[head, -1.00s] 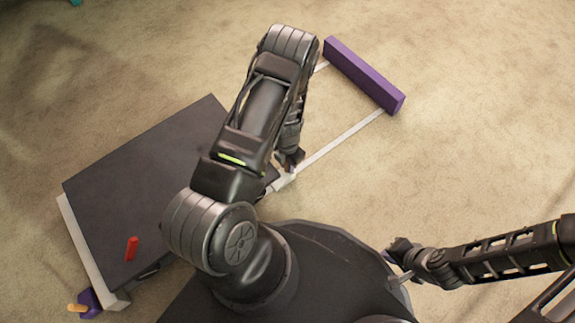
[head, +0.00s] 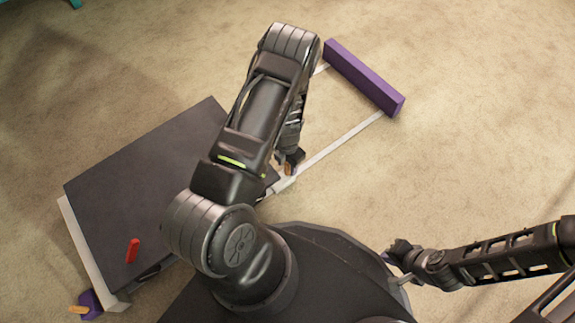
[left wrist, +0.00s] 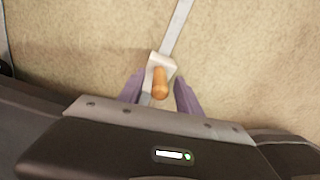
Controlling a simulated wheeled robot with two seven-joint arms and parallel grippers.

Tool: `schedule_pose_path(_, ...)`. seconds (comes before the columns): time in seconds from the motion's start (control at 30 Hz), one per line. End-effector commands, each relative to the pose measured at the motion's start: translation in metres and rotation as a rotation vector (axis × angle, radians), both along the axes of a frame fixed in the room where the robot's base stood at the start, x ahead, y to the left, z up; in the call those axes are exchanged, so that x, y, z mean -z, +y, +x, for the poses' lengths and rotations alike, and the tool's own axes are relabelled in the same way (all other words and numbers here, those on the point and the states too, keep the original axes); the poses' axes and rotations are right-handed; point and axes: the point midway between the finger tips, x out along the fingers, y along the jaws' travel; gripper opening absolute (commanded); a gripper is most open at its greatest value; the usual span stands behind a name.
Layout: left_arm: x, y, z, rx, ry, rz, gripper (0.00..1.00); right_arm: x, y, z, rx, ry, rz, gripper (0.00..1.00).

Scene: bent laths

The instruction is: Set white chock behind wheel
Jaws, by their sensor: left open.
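A white chock (left wrist: 163,66) with an orange peg handle (left wrist: 160,82) lies at the trolley's near right corner, beside or on a pale strip. In the head view the chock (head: 284,183) is partly hidden by my left arm. My left gripper (left wrist: 159,90) is open, with its purple-tipped fingers on either side of the peg. It also shows in the head view (head: 291,161), low over the chock. My right gripper (head: 401,263) is off to the right, away from the chock; its jaws are too small to read. I cannot make out a wheel.
The trolley's dark deck (head: 140,185) fills the left, with a red piece (head: 133,250) on it. A purple block with an orange peg (head: 90,304) sits at its lower left corner. Pale bars run to a purple bar (head: 363,78). The carpet on the right is clear.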

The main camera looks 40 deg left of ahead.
Motion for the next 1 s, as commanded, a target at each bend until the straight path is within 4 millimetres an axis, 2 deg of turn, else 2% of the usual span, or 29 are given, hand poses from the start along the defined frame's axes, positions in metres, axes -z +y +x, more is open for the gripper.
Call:
schedule_pose_path(0.03, -0.013, 0.0, 0.001, 0.001, -0.002, 0.001, 0.41, -0.008, 0.0, -0.001, -0.002, 0.002, 0.0, 0.0)
schedule_pose_path(0.3, -0.07, 0.0, 0.002, 0.001, -0.003, 0.002, 0.41, -0.035, 0.0, -0.005, -0.007, 0.012, 0.002, 0.0)
schedule_pose_path(0.5, -0.099, 0.0, 0.001, 0.001, -0.001, 0.001, 0.41, -0.048, -0.001, -0.007, -0.01, 0.018, 0.003, 0.0)
schedule_pose_path(0.63, -0.106, 0.0, 0.001, 0.001, -0.001, 0.0, 0.41, -0.05, -0.001, -0.008, -0.011, 0.021, 0.004, 0.0)
schedule_pose_path(1.0, -0.106, 0.0, 0.001, 0.0, -0.001, 0.001, 0.41, -0.049, -0.001, -0.008, -0.011, 0.022, 0.004, 0.0)
